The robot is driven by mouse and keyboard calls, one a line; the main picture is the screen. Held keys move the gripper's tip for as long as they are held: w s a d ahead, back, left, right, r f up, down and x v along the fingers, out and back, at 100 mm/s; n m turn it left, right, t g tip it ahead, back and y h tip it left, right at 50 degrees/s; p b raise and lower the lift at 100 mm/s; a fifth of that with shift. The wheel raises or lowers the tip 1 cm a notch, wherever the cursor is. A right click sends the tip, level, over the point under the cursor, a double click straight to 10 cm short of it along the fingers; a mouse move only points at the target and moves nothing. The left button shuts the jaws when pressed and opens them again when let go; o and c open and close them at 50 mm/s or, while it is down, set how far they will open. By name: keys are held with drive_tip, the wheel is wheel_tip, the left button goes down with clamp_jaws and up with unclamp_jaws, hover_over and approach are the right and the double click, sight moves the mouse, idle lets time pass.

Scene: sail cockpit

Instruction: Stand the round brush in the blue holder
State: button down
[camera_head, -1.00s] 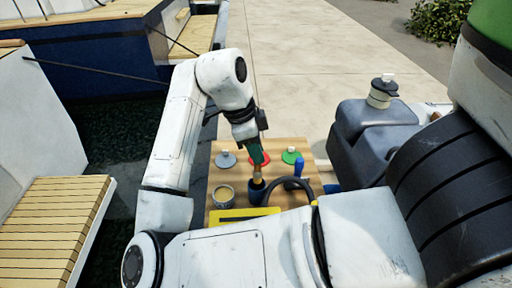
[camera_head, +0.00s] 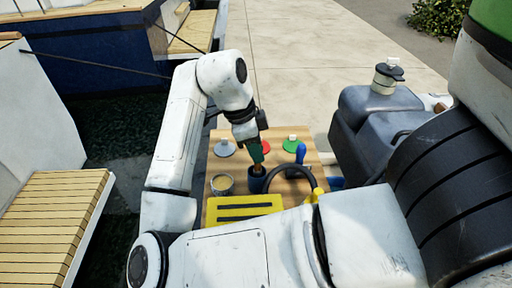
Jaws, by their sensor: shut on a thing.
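My gripper (camera_head: 252,146) hangs over the middle of a wooden board and is shut on the round brush (camera_head: 255,154). The fingertips are small and partly hidden by the arm and the handle.
The wooden board (camera_head: 222,164) also carries a small pot (camera_head: 222,184), grey, red and green discs with knobs, a blue-handled tool (camera_head: 301,154), a black hose loop and a yellow slotted block (camera_head: 243,207). Grey jerrycans (camera_head: 372,113) stand right. Dark water lies left.

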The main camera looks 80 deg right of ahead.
drive_tip(key=c, duration=0.9)
unclamp_jaws()
drive_tip(key=p+v, duration=0.1)
drive_tip(key=v, duration=0.9)
drive_tip(key=shift+w+r, duration=0.15)
drive_tip(key=shift+r, duration=0.2)
